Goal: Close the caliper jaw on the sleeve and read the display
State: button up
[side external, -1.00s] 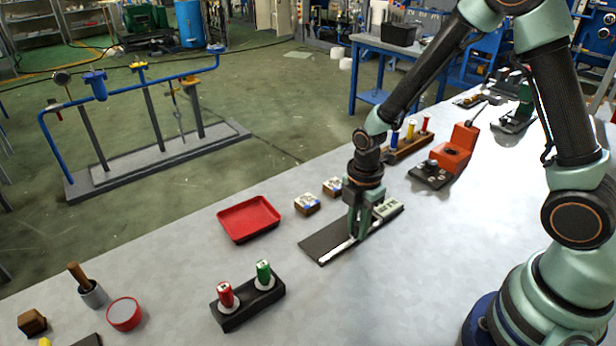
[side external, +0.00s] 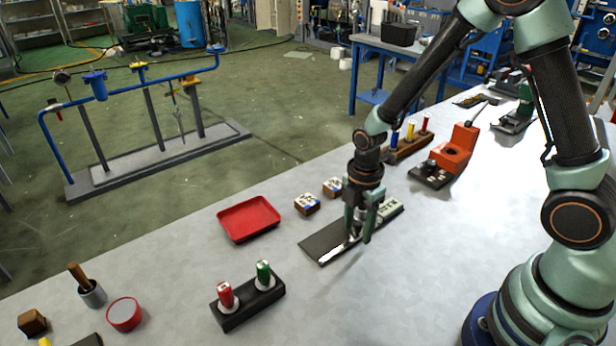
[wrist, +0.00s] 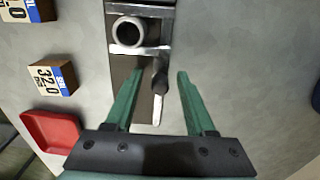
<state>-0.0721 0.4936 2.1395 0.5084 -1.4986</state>
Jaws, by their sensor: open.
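The caliper lies on a dark board (side external: 315,246) on the bench, with a pale display block (side external: 390,208) at its far end; the reading is too small to make out. In the wrist view the sleeve (wrist: 129,33), a grey metal ring, sits between metal caliper parts at the top. A dark round knob (wrist: 160,76) stands just below it, beside a pale rail (wrist: 157,110). My gripper (wrist: 160,72) is open, one green finger on each side of the knob, with visible gaps. In the side view my gripper (side external: 360,228) is low over the caliper board.
A black holder (side external: 247,304) with red and green cylinders stands nearer. An orange device (side external: 456,148) is behind. The bench right of the caliper is clear.

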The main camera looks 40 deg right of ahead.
jog(key=shift+r, duration=0.1)
jog(key=shift+r, duration=3.4)
jog(key=shift+r, duration=0.25)
jog(key=s+d+r+m+t, duration=0.1)
jog(key=s+r+m+t, duration=0.1)
jog(key=r+m, duration=0.6)
jog(key=s+d+r+m+t, duration=0.1)
jog(key=s+r+m+t, duration=0.2)
jog(key=r+m, duration=0.5)
jog(key=shift+s+d+m+t, duration=0.3)
jog(key=shift+s+m, duration=0.45)
jog(key=shift+m, duration=0.25)
